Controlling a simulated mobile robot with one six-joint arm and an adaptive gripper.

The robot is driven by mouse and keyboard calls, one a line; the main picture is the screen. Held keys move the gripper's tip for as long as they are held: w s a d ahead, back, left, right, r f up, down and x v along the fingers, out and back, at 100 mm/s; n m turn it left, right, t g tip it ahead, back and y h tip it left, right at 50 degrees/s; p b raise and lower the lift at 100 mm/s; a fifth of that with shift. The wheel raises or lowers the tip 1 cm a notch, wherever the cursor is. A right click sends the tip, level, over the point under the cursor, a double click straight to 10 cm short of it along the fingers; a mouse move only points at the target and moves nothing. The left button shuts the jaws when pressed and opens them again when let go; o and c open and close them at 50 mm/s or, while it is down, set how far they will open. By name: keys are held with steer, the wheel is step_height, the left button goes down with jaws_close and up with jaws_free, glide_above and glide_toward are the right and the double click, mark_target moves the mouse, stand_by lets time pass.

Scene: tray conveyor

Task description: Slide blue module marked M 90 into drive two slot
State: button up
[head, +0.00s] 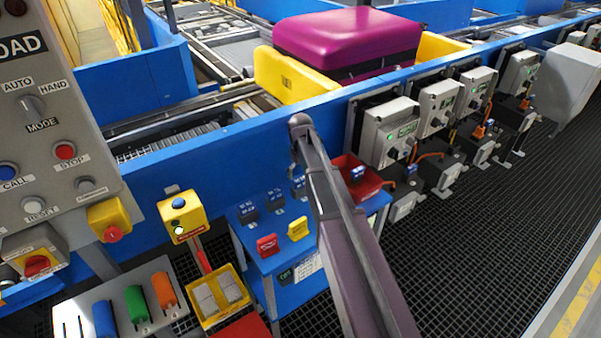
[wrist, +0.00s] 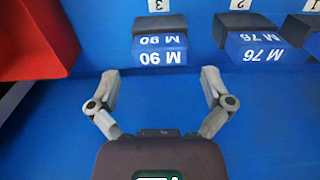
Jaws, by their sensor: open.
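The blue module marked M 90 (wrist: 160,50) sits with its dark body at position 3 on a blue tabletop, its label upside down in the wrist view. My gripper (wrist: 158,74) is open and empty, its fingers spread to either side just short of the module. Neither finger appears to touch it. In the head view my arm hides the gripper and partly covers the module area on the blue stand (head: 268,238). Grey drive boxes (head: 390,131) line the conveyor side at right; I cannot read which is drive two.
A module marked M 76 (wrist: 250,48) sits beside M 90 at position 2, with another at the edge. A red bin (wrist: 38,38) stands close on the other side. Red (head: 267,244) and yellow (head: 298,228) blocks lie on the stand.

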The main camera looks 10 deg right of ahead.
mark_target(301, 179)
steer(key=shift+f+b, duration=1.45)
steer(key=shift+f, duration=0.25)
steer(key=c, duration=1)
steer(key=shift+o, duration=0.2)
steer(key=shift+r+p, duration=2.7)
steer(key=shift+r+p, duration=1.95)
